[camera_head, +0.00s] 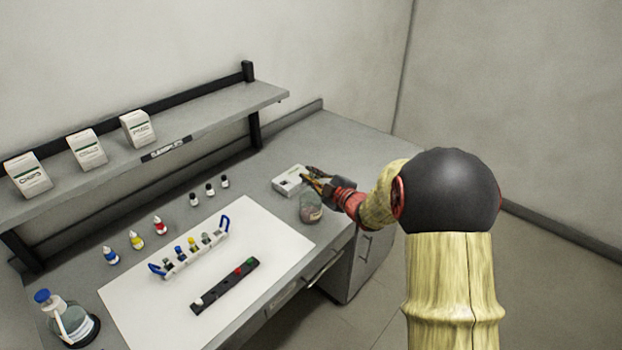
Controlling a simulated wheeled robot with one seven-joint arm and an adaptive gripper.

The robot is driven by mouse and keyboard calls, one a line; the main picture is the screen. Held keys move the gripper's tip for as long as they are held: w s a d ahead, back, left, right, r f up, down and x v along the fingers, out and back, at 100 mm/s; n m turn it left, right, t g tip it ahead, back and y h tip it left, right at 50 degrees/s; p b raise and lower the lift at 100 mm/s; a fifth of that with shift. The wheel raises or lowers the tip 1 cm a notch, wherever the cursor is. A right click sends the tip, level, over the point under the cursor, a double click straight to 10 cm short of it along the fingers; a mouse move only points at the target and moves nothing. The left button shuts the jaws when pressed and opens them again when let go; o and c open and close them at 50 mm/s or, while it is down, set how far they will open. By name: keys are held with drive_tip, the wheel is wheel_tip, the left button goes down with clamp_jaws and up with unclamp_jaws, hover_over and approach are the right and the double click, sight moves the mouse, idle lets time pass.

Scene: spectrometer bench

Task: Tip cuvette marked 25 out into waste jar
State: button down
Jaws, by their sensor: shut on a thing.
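My gripper (314,181) is at the right end of the bench, just above the glass jar and close to the white box. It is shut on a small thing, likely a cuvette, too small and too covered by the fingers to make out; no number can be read. The glass jar (311,211), with reddish-brown contents, stands near the bench's front right edge, below my gripper. A white rack with blue handles (188,255) holds several cuvettes with coloured contents on the white mat (135,305). Marks on them are not legible.
A black strip (222,289) with coloured spots lies on the mat. A white box (289,180) sits behind the jar. Dropper bottles (136,240), small dark-capped vials (210,189) and a wash bottle (69,322) stand around. A shelf (200,125) with cartons overhangs the back.

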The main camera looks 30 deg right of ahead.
drive_tip(key=shift+f+n+t+b, duration=0.4)
drive_tip(key=shift+f+n+b, duration=0.6)
drive_tip(key=shift+b, duration=2.9)
drive_tip(key=shift+r+n+t+h+b, duration=0.15)
drive_tip(key=shift+n+b, duration=0.45)
drive_tip(key=shift+b, duration=1)
drive_tip(key=shift+n+t+h+b, duration=0.15)
drive_tip(key=shift+n+b, duration=0.45)
drive_tip(key=shift+b, duration=1)
drive_tip(key=shift+n+b, duration=0.35)
drive_tip(key=shift+n, duration=0.15)
drive_tip(key=n+t, duration=0.1)
drive_tip(key=n, duration=0.4)
drive_tip(key=shift+r+t, duration=0.15)
drive_tip(key=shift+t, duration=0.25)
